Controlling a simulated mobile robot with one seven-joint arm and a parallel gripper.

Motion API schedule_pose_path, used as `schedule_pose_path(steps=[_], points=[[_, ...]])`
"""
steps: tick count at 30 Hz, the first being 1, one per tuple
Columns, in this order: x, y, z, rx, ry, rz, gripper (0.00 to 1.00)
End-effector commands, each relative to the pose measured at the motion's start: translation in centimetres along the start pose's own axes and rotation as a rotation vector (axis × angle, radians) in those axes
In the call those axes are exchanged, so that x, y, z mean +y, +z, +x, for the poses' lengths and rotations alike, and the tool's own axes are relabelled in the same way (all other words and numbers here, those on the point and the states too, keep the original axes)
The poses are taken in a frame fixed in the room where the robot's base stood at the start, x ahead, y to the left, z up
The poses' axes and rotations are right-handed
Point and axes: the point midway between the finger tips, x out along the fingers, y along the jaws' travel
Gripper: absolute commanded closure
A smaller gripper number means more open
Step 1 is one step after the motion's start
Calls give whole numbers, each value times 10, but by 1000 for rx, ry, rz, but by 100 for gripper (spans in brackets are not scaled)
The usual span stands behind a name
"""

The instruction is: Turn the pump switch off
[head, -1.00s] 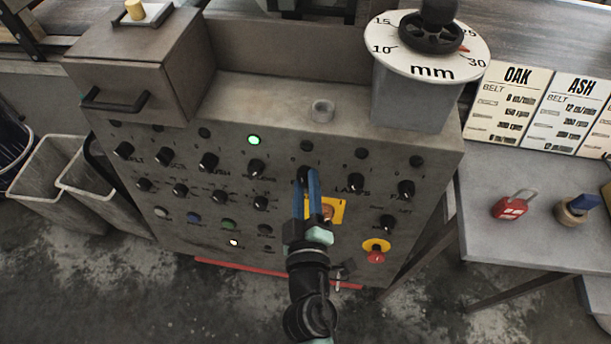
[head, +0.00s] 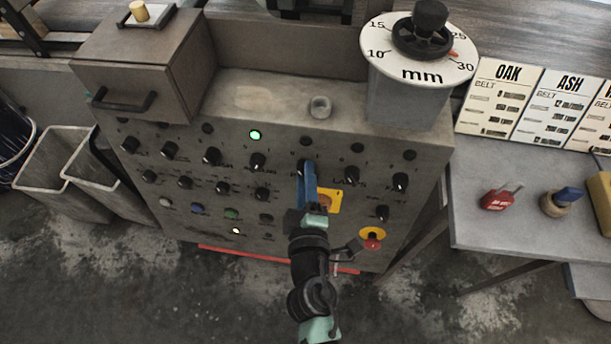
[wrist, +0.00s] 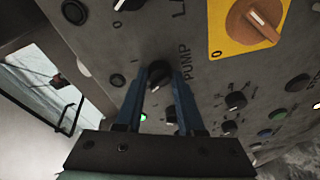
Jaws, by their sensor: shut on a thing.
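The pump switch (wrist: 160,73) is a dark round knob on the grey control panel, with the word PUMP printed beside it in the wrist view. My gripper (wrist: 160,84) has its two blue fingers on either side of this knob and is shut on it. In the head view my gripper (head: 306,168) reaches the panel's upper knob row and covers most of the switch. The round lamp (head: 305,140) above the switch is dark. The knob's pointer is largely hidden between the fingers, so I cannot tell its exact setting.
Other black knobs (head: 257,162) sit close to the left, one under a lit green lamp (head: 255,134). A yellow plate with an orange rotary switch (wrist: 253,22) and a red emergency button (head: 372,240) are nearby. A thickness dial (head: 421,76) stands on top.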

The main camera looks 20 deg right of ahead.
Motion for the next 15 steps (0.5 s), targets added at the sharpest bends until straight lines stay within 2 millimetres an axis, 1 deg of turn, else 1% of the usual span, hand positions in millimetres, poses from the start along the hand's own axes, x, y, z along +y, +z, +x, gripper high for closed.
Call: schedule_pose_path(steps=[2,3,7,15], points=[[-1,0,0,1,-1,-2,100],[-1,0,0,1,-1,-2,57],[0,0,0,1,-1,-1,34],[0,0,0,0,0,0,33]])
